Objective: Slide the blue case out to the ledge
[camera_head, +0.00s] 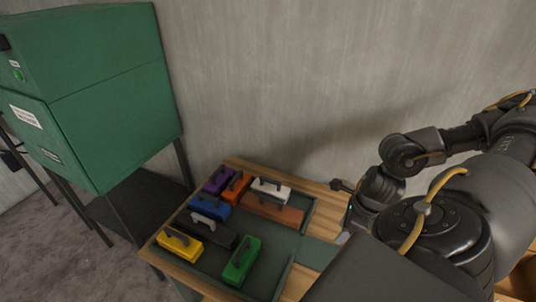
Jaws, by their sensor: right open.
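The blue case (209,209) lies in a shallow dark green tray (262,240) on a wooden table. It sits among other cases, with the purple and orange ones behind it and a black one in front. A flat green strip (318,252) leads off the tray's right side; it looks like the ledge. My right gripper (343,212) is open at the table's right side, apart from the blue case and to its right. Its fingers are partly hidden by my own arm. My left gripper is out of view.
Around the blue case lie purple (217,180), orange (236,188), white (270,190), brown (274,209), black (212,231), yellow (179,244) and green (242,261) cases. A large green cabinet (110,100) stands at left. A wall (290,80) rises behind the table.

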